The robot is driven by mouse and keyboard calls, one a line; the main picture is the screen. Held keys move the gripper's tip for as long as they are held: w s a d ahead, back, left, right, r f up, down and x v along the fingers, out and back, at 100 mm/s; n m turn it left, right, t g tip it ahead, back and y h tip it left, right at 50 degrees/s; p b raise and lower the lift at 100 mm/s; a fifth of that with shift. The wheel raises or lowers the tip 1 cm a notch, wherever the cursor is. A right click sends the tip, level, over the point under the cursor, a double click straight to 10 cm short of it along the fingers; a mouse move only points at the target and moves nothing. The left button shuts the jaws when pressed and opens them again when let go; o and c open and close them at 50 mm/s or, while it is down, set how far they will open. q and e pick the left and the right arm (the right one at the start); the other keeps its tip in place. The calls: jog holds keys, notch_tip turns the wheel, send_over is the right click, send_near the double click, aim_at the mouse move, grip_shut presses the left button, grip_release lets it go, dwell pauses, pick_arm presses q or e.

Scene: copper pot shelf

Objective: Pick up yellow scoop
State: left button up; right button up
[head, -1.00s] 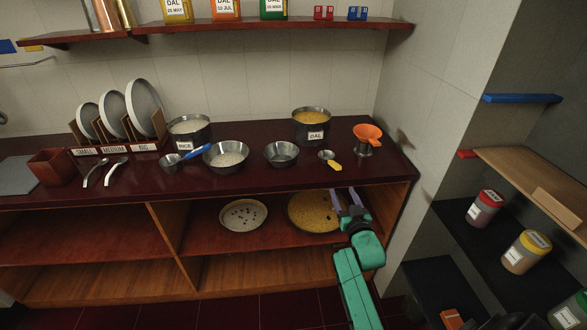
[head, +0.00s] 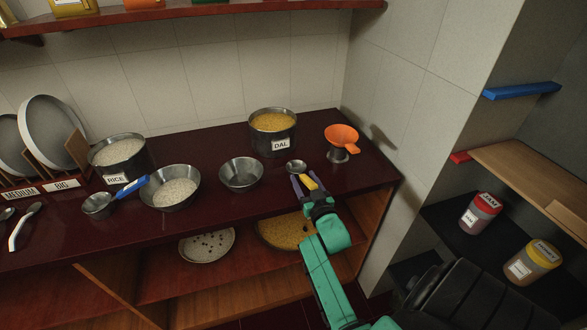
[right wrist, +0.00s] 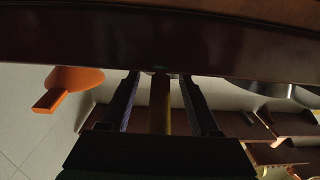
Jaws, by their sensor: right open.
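The yellow scoop lies on the dark red counter (head: 215,139) near its front edge, with its small metal bowl (head: 296,166) pointing to the back. Its yellow handle (head: 309,184) points toward the front right. My right gripper (head: 306,181) is open at the counter's front edge, with one finger on each side of the handle. In the right wrist view, the yellow handle (right wrist: 160,105) runs between the two spread fingers of my gripper (right wrist: 160,76), with a gap on both sides. The scoop's bowl is mostly hidden there. My left gripper is not in view.
An empty metal bowl (head: 241,173) stands left of the scoop. The dal pot (head: 282,144) is behind it, and an orange funnel (head: 342,138) on a metal cup stands to the right. The lower shelf holds a plate of dark bits (head: 207,245) and a yellow-filled pan (head: 286,231).

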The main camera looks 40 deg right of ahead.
aim_at(306, 178)
jog(key=shift+s+a+r, duration=0.25)
jog(key=shift+s+r, duration=0.25)
jog(key=shift+s, duration=0.15)
jog(key=c, duration=0.5)
jog(key=shift+s+a+r, duration=0.15)
jog(key=shift+s+r, duration=0.05)
jog(key=shift+s, duration=0.1)
grip_shut()
jog(key=shift+w+f, duration=0.15)
jog(key=shift+w, duration=0.05)
jog(key=shift+f, duration=0.1)
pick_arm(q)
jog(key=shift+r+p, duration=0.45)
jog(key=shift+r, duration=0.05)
pick_arm(e)
notch_tip(306, 178, up, 20)
